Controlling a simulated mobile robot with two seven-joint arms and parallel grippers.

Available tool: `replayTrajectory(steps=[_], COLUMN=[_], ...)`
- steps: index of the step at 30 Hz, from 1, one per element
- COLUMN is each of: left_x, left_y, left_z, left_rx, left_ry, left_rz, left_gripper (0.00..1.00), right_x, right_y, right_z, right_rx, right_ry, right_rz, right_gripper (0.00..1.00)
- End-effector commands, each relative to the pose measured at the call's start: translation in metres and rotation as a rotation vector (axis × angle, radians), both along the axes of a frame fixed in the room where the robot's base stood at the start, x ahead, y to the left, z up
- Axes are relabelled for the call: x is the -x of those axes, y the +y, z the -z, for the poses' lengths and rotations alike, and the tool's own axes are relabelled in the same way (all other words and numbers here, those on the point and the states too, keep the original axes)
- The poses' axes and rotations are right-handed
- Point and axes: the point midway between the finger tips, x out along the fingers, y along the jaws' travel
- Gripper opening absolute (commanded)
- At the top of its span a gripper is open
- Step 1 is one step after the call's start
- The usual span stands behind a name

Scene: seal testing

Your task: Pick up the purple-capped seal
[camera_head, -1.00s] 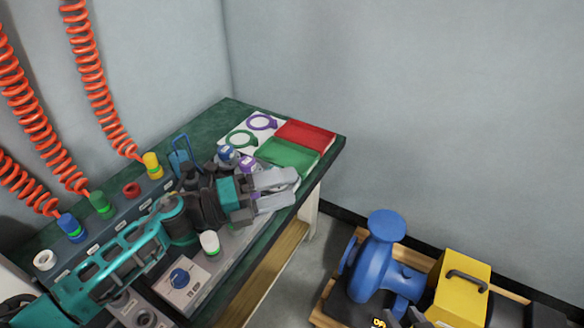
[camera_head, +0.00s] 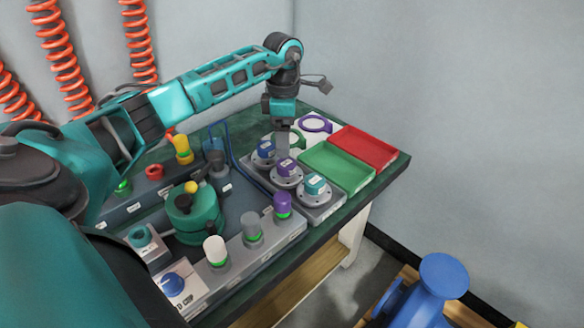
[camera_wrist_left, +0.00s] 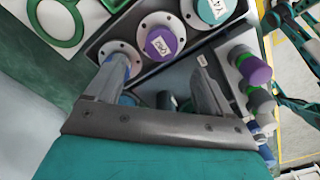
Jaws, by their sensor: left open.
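The purple-capped seal (camera_head: 286,168), a round grey flange with a labelled purple cap, sits in a grey tray between a blue-capped seal (camera_head: 264,150) and a teal-capped seal (camera_head: 315,186). My left gripper (camera_head: 283,143) points down just behind the purple-capped seal, near the blue-capped one. In the left wrist view my open left gripper (camera_wrist_left: 158,72) has its fingers apart with nothing between them; the purple-capped seal (camera_wrist_left: 160,43) shows beyond the fingertips. The left finger overlaps the blue-capped seal; contact cannot be told. My right gripper is not in view.
A green tray (camera_head: 338,166) and a red tray (camera_head: 372,150) lie right of the seals. A grey block holds white, grey and purple (camera_head: 282,203) plugs in front. A green pot (camera_head: 194,214) stands left. A blue hose loops behind the seals.

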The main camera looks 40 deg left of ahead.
Motion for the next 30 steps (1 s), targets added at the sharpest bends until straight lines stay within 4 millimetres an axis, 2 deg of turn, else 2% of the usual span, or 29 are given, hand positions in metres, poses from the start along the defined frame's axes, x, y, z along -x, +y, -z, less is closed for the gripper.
replayTrajectory(steps=[1, 3, 13, 21, 28, 30], left_x=[0.000, 0.000, -0.001, -0.001, -0.002, -0.002], left_y=[-0.001, -0.001, -0.003, -0.005, -0.004, -0.004], left_z=[0.013, 0.024, 0.047, 0.086, 0.088, 0.088], left_rx=[0.002, 0.003, 0.004, 0.005, 0.004, 0.004], left_ry=[0.001, 0.001, 0.000, 0.000, -0.003, -0.003], left_rz=[0.001, 0.001, 0.001, 0.001, 0.001, 0.001], left_gripper=[0.82, 0.82, 0.82, 0.82, 0.82, 0.77], right_x=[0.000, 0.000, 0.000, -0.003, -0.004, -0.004], right_y=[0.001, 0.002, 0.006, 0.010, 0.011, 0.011], right_z=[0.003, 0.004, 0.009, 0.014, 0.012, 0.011], right_rx=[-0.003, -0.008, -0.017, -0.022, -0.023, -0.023], right_ry=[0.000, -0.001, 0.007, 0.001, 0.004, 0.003], right_rz=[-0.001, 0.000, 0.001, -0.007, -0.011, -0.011], right_gripper=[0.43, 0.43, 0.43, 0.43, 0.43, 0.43])
